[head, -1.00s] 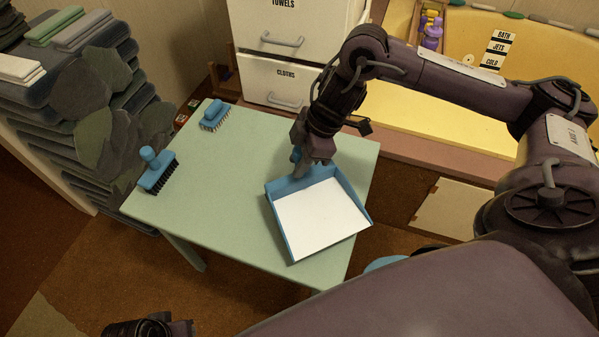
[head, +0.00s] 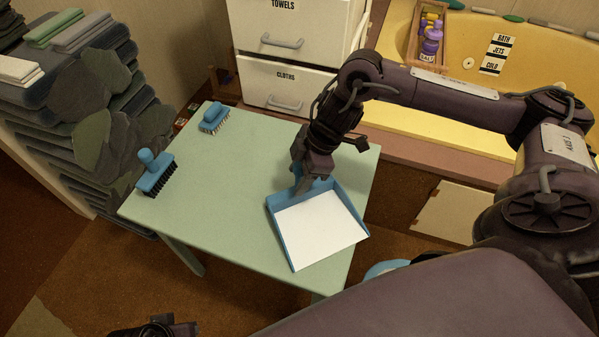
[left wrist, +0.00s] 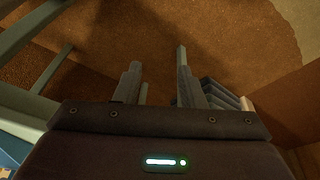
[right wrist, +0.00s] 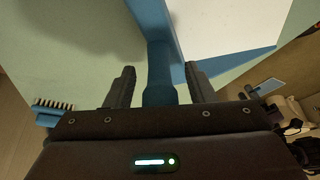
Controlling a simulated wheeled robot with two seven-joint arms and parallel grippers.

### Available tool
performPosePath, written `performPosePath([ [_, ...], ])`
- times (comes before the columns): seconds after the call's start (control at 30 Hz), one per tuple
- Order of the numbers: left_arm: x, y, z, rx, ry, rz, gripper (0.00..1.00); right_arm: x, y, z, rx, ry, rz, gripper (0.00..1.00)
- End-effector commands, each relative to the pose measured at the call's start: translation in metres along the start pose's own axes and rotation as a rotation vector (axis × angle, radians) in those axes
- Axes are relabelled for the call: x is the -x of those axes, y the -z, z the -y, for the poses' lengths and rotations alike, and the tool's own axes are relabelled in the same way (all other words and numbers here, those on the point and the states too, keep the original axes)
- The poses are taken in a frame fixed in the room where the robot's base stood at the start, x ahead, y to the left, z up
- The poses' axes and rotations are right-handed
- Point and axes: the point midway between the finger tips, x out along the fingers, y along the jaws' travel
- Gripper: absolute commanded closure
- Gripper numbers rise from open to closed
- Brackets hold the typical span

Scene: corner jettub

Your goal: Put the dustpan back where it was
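The blue dustpan with a white inner face (head: 320,230) is at the right front part of the pale green table (head: 215,205), apparently resting on it. My right gripper (head: 307,184) is at its handle, at the pan's back edge. In the right wrist view the blue handle (right wrist: 160,72) lies between my right gripper's fingers (right wrist: 160,82), with a visible gap on both sides, so the gripper is open around it. My left gripper (left wrist: 158,75) is open and empty above the brown floor, low at the bottom of the head view.
Two blue brushes, one at the back (head: 214,118) and one at the left (head: 156,174), are on the table. A white drawer unit (head: 285,85) and the yellow tub (head: 480,75) stand behind it. Stacked towels (head: 85,110) are at the left. The table's middle is clear.

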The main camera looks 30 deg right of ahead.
Motion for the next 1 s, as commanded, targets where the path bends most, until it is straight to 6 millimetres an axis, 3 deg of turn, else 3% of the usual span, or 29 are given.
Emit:
performPosePath([
  [0.23, 0.003, 0.0, 0.0, 0.002, 0.0, 0.004, 0.64, 0.01, 0.001, 0.0, 0.0, -0.001, 0.0, 0.51],
  [0.7, 0.016, -0.017, 0.019, 0.048, 0.033, 0.149, 0.64, 0.103, 0.002, -0.001, 0.0, -0.003, 0.0, 0.51],
  [1.0, 0.008, -0.02, 0.021, 0.056, 0.035, 0.162, 0.64, 0.122, 0.001, 0.0, 0.0, 0.001, 0.0, 0.51],
])
